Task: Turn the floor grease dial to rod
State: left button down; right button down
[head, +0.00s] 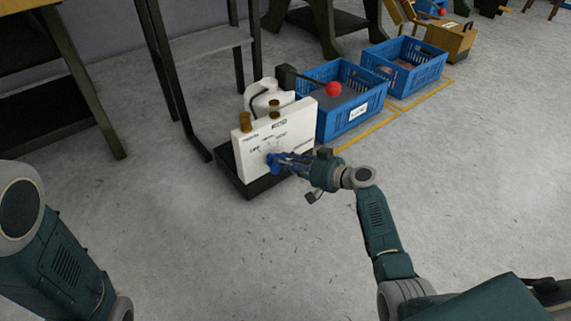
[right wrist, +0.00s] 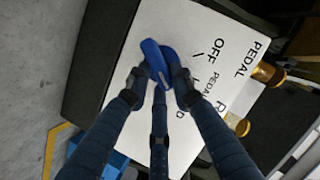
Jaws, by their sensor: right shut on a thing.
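The floor grease unit's white panel (head: 249,164) stands upright on a low dark base, with printed labels on its front. The wrist view shows the panel (right wrist: 192,22) with "OFF" and "PEDAL" readable; other lettering is partly covered by my fingers. The blue dial (right wrist: 154,58) sits on the panel face as a raised bar on a round base. My right gripper (right wrist: 159,82) is shut on the dial's bar, fingers on either side. In the head view the right gripper (head: 283,162) reaches the panel from the right. I cannot tell which label the dial points to. My left gripper is out of view.
Brass-coloured caps (head: 245,121) and a white jug (head: 268,97) are at the top of and behind the panel. A red ball knob (head: 333,89) is close to the right. Blue crates (head: 345,122) stand behind, beside yellow floor lines. The floor in front is clear.

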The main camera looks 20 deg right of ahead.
jog(key=shift+d, duration=0.1)
dwell(0.4)
jog(key=c, duration=1.5)
grip_release()
jog(key=v, duration=1.2)
jog(key=shift+w, duration=0.1)
